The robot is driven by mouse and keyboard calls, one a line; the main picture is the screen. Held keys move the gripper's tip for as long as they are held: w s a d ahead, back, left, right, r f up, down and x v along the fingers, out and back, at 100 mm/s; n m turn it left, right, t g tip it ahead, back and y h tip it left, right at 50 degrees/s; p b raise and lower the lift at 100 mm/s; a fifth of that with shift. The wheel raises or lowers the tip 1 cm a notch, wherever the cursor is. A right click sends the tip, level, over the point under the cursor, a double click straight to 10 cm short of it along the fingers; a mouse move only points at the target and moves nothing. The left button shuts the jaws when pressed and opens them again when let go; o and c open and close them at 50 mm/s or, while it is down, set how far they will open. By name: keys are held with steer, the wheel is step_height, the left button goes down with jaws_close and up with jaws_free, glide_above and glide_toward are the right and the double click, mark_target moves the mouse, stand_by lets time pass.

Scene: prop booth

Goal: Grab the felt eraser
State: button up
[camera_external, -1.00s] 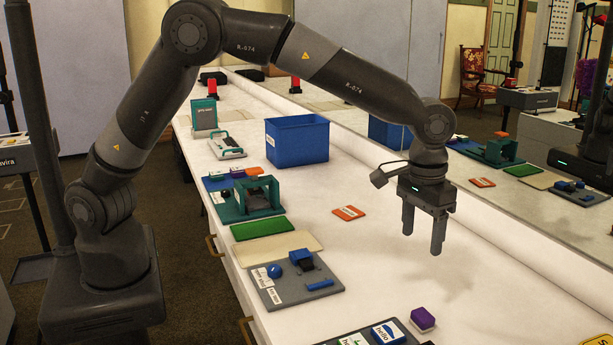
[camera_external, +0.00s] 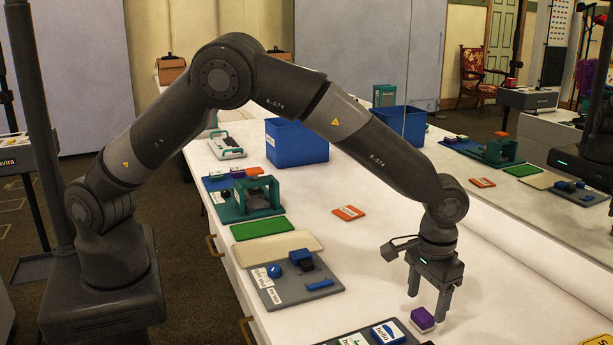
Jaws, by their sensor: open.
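A small block with a purple top and pale lower part, which looks like the felt eraser (camera_external: 423,319), lies on the white table near the front. My gripper (camera_external: 427,306) points down close by it, with its two fingers apart and nothing held. The left fingertip is just behind and left of the block, and the right fingertip is at its right edge. I cannot tell whether the fingers touch it or how high the tips are above the table.
A dark tray with labelled blocks (camera_external: 388,332) lies just left of the eraser. A grey board with blue parts (camera_external: 297,285) is farther left.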

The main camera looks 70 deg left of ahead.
mark_target(422, 320)
step_height(422, 320, down, 3)
steer(key=shift+r, duration=0.1)
steer(key=c, duration=1.1)
steer(key=shift+o, duration=0.2)
